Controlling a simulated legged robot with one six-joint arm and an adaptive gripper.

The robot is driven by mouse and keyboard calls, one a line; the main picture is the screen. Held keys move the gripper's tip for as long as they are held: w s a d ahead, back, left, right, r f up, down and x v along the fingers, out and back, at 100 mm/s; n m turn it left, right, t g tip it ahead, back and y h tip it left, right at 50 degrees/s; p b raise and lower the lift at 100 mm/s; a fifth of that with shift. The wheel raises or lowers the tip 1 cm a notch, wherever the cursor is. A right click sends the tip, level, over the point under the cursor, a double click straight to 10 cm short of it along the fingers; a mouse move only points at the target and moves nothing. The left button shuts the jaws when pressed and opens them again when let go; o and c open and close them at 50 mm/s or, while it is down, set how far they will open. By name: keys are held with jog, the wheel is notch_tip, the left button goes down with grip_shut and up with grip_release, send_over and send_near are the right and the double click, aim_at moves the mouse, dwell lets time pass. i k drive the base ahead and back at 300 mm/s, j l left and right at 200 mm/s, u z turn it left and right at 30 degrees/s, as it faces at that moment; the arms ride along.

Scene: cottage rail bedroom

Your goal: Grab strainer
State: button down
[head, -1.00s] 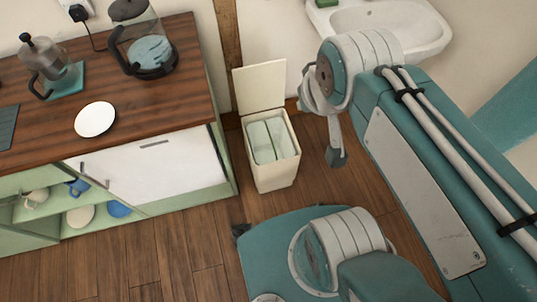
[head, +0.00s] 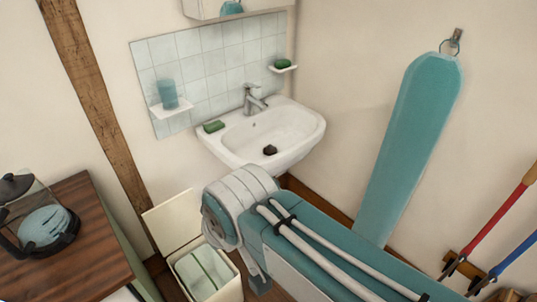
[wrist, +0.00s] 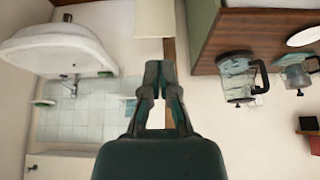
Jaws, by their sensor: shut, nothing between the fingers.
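A small dark object (head: 269,150), possibly the strainer, lies in the bowl of the white sink (head: 305,128) on the wall in the head view. It is too small to tell its exact shape. The sink also shows in the wrist view (wrist: 60,35), upside down, with the inside of its bowl hidden. My gripper (wrist: 161,70) is shut and empty in the wrist view, pointing into free space and apart from the sink. In the head view my arm hangs in front of and below the sink.
An open bin (head: 200,272) stands below the sink, beside a wooden counter (head: 85,215) with a glass kettle (head: 42,222). Green soap (head: 214,127) sits on the sink rim. A teal ironing board (head: 408,140) hangs on the right wall.

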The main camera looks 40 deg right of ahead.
aim_at(270, 150)
jog(key=l+z, duration=0.1)
jog(key=l, duration=0.35)
jog(key=i+l+z, duration=0.1)
jog(key=l, duration=0.35)
jog(key=i+l+z, duration=0.1)
jog(key=i+l, duration=0.15)
jog(key=l, duration=0.15)
jog(key=i+l+z, duration=0.1)
jog(key=i+l, duration=0.15)
jog(key=l, duration=0.15)
jog(key=i+z, duration=0.2)
jog(key=i, duration=0.35)
